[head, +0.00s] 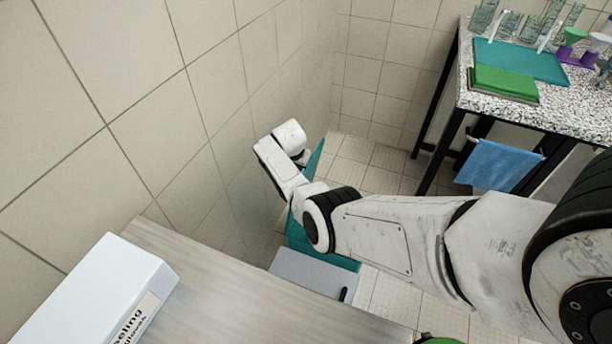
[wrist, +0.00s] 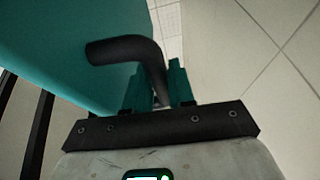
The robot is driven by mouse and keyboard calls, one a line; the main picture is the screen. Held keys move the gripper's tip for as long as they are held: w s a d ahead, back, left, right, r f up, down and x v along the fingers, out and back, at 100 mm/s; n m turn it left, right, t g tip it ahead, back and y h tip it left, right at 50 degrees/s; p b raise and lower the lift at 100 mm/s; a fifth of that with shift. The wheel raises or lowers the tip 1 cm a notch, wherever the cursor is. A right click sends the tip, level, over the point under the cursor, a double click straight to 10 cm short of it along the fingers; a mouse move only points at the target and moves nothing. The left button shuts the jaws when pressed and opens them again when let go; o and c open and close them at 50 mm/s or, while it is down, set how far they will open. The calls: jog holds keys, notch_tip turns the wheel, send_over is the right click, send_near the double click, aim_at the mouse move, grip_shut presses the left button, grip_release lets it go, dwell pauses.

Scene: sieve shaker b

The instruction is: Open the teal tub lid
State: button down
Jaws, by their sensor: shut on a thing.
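The teal tub lid shows as a broad teal panel (wrist: 60,45) in the upper left of the wrist view. A black bent handle (wrist: 125,49) runs from its face to my gripper (wrist: 156,88). The teal fingers of my gripper are shut on this handle. In the head view, teal parts of the tub or lid (head: 296,231) show beside and behind my arm, close to the tiled wall. My arm hides much of them and the gripper's fingertips, so I cannot tell how far the lid is raised.
A grey panel (head: 306,273) with a small black handle lies beside the teal part. A wooden top (head: 230,290) bears a white glove box (head: 95,295). A speckled table (head: 560,110) with glassware, a teal mat and a blue towel (head: 497,165) stands right.

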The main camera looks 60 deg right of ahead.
jog(key=shift+g, duration=0.9)
jog(key=shift+w+a+f+b, duration=0.1)
jog(key=shift+w+f+b, duration=0.1)
jog(key=shift+w+b, duration=0.8)
jog(key=shift+w+a+f+b, duration=0.15)
jog(key=shift+w+b, duration=0.35)
jog(key=shift+b, duration=0.95)
jog(key=shift+w+a+f+b, duration=0.1)
jog(key=shift+w+f+b, duration=0.1)
jog(key=shift+w+b, duration=0.8)
jog(key=shift+s+n+b, duration=0.25)
jog(key=shift+n+b, duration=0.05)
jog(key=c, duration=1.3)
grip_release()
jog(key=shift+c, duration=0.2)
jog(key=shift+w+r, duration=0.1)
jog(key=p+v, duration=0.3)
jog(key=v, duration=0.7)
jog(key=shift+r+p, duration=0.35)
jog(key=shift+a, duration=0.15)
